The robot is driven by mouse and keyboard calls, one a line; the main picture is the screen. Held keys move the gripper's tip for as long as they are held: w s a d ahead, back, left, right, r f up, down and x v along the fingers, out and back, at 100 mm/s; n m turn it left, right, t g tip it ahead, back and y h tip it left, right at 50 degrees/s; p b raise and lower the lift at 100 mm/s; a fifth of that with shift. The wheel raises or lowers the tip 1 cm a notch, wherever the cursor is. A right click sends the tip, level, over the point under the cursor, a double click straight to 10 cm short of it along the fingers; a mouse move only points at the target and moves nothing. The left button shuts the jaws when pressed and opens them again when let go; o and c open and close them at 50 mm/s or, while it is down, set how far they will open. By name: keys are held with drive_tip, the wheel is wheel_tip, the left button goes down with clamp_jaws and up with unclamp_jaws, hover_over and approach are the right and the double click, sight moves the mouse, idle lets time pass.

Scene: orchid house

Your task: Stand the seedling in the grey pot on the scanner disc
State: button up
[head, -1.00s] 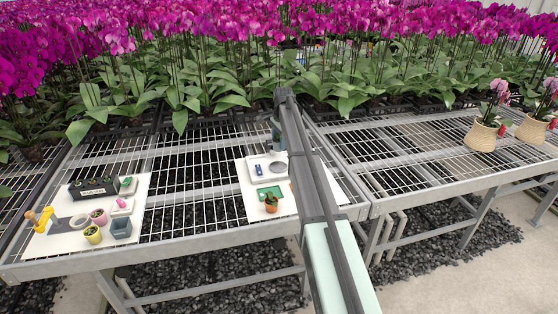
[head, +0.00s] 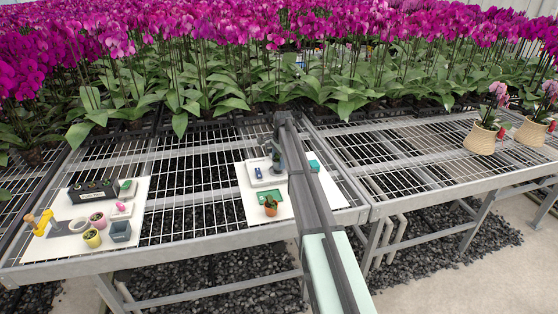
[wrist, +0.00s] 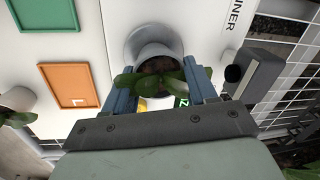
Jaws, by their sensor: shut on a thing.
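My gripper (wrist: 162,98) has its blue fingers shut on the grey pot (wrist: 153,52), which holds a green-leaved seedling (wrist: 165,80). The pot is upright over the grey scanner disc (wrist: 131,40) in the wrist view, with the disc's rim showing around its far side. I cannot tell whether the pot's base touches the disc. In the head view my gripper (head: 276,155) is low over the right-hand white board (head: 247,180), and the disc is mostly hidden behind the pot and arm. Part of the label, "NNER", shows beside the disc.
A dark device (wrist: 255,75) stands right of the pot in the wrist view. A green tray (wrist: 45,14) and an orange tray (wrist: 70,85) lie to the left. In the head view a terracotta pot (head: 270,209) stands at the board's front. Another board (head: 75,245) holds several pots.

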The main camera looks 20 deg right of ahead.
drive_tip(key=shift+f, duration=0.1)
drive_tip(key=o, duration=1.1)
drive_tip(key=shift+c, duration=0.2)
wheel_tip(320, 180, up, 12)
drive_tip(key=s, duration=0.1)
drive_tip(key=shift+s+d, duration=0.2)
drive_tip(key=shift+s, duration=0.1)
